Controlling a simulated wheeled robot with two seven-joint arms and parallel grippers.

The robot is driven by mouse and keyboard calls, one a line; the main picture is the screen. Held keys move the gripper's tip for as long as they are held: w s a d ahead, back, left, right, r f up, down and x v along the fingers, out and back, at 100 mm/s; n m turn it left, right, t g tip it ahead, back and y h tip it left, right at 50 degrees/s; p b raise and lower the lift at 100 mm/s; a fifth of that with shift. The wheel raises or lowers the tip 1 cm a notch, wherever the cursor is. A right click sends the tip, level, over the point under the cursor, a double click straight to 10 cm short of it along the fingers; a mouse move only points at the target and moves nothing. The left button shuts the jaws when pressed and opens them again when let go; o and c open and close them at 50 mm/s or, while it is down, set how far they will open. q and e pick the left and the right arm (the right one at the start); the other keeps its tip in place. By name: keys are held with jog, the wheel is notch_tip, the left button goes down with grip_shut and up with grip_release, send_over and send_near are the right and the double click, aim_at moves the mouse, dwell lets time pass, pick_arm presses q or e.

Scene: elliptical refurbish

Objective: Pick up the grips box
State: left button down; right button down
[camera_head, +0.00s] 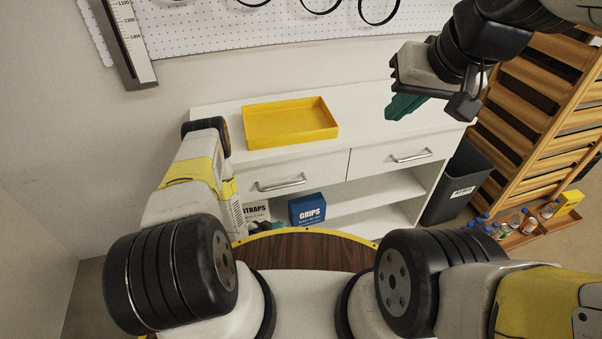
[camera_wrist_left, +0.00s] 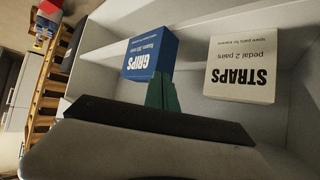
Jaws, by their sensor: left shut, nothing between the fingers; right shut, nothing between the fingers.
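The blue grips box (camera_head: 308,209) stands on a lower shelf of the white cabinet, and it also shows upside down in the left wrist view (camera_wrist_left: 150,57). My left gripper (camera_head: 259,227) is mostly hidden behind my left arm in the head view; its green fingers are just left of the box. In the left wrist view, the green fingers (camera_wrist_left: 162,94) are shut and empty, overlapping the box's edge; I cannot tell whether they touch it. My right gripper (camera_head: 403,106) is shut and empty, high over the cabinet's right part.
A white straps box (camera_wrist_left: 240,68) stands beside the grips box. A yellow tray (camera_head: 290,139) lies on the cabinet top (camera_head: 362,113). A dark bin (camera_head: 458,184) and a wooden rack (camera_head: 535,110) with bottles stand to the right. The shelf right of the grips box is clear.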

aim_at(296, 207)
pick_arm(q)
jog(key=shift+w+d, duration=0.1)
jog(key=shift+w, duration=0.05)
jog(key=w+d, duration=0.1)
jog(key=w, duration=0.2)
jog(key=w+d, duration=0.2)
jog(key=w, duration=0.1)
jog(key=w+d, duration=0.2)
jog(key=w, duration=0.2)
jog(key=shift+r, duration=0.1)
jog(key=shift+w+d+f, duration=0.2)
jog(key=shift+w, duration=0.05)
jog(key=shift+f, duration=0.6)
jog(key=shift+s+a+f, duration=0.1)
jog(key=shift+s+f, duration=0.1)
jog(key=shift+s, duration=0.05)
jog(key=s+a+f, duration=0.1)
jog(key=s+a, duration=0.3)
jog(key=s, duration=0.3)
jog(key=shift+s+f, duration=0.25)
jog(key=shift+f, duration=0.15)
jog(key=shift+r, duration=0.1)
